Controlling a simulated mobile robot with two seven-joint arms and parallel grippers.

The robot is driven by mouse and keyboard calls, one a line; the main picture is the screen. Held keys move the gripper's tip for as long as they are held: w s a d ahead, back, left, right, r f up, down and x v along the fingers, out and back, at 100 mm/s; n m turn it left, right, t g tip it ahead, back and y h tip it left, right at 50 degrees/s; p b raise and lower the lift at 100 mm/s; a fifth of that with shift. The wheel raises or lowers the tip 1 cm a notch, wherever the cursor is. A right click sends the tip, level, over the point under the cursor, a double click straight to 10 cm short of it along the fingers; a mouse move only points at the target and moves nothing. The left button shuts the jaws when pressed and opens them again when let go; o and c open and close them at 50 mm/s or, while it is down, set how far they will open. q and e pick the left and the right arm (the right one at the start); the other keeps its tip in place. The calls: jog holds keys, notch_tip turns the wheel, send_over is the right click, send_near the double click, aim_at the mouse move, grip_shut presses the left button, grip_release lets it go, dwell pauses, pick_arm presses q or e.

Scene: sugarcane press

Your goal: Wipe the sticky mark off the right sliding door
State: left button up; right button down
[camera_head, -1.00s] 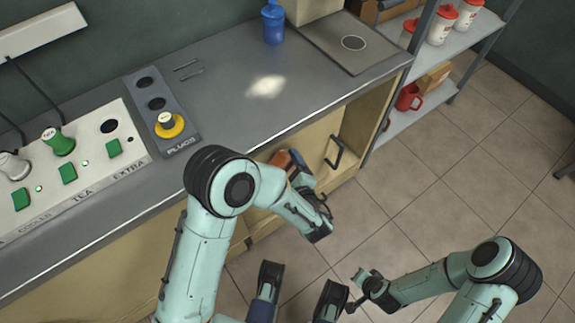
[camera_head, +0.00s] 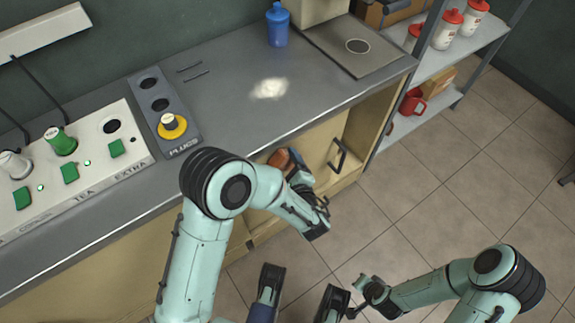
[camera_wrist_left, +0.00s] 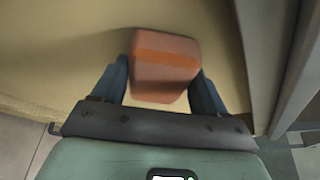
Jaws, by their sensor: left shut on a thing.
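The right sliding door (camera_head: 318,150) is a pale wooden cabinet front under the counter, with a black handle (camera_head: 338,155). My left gripper (camera_head: 285,160) is shut on an orange-brown sponge (camera_wrist_left: 165,65), held between its blue fingers at the cabinet front. The sponge also shows partly in the head view (camera_head: 279,159), beside my arm and left of the handle. In the left wrist view it is against or very near the pale panel; contact is unclear. No sticky mark shows; the sponge or my arm may hide it. My right gripper (camera_head: 300,292) is open and empty above the floor.
The grey counter (camera_head: 225,110) carries a blue bottle (camera_head: 278,28), a whitish patch (camera_head: 269,89), a plug block (camera_head: 163,110) and a switch panel (camera_head: 75,165). A metal shelf (camera_head: 430,100) with red mugs and jars stands at right. Tiled floor in front is clear.

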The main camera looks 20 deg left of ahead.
pick_arm(q)
jog(key=shift+w+a, duration=0.1)
jog(key=shift+w+d+b, duration=0.9)
jog(key=shift+w+d, duration=0.4)
jog(key=shift+w, duration=0.2)
jog(key=shift+w+a, duration=0.1)
jog(key=shift+a, duration=0.05)
jog(key=shift+s+a+r, duration=0.1)
jog(key=shift+s+a, duration=1.4)
jog(key=shift+s, duration=0.05)
jog(key=shift+s+d+b, duration=0.1)
jog(key=shift+s+d, duration=0.5)
jog(key=shift+d, duration=0.25)
jog(key=shift+s+d+b, duration=0.1)
jog(key=shift+s+d, duration=0.5)
jog(key=shift+d, duration=0.25)
jog(key=shift+s+d+b, duration=0.1)
jog(key=shift+s+d, duration=0.5)
jog(key=shift+d, duration=0.25)
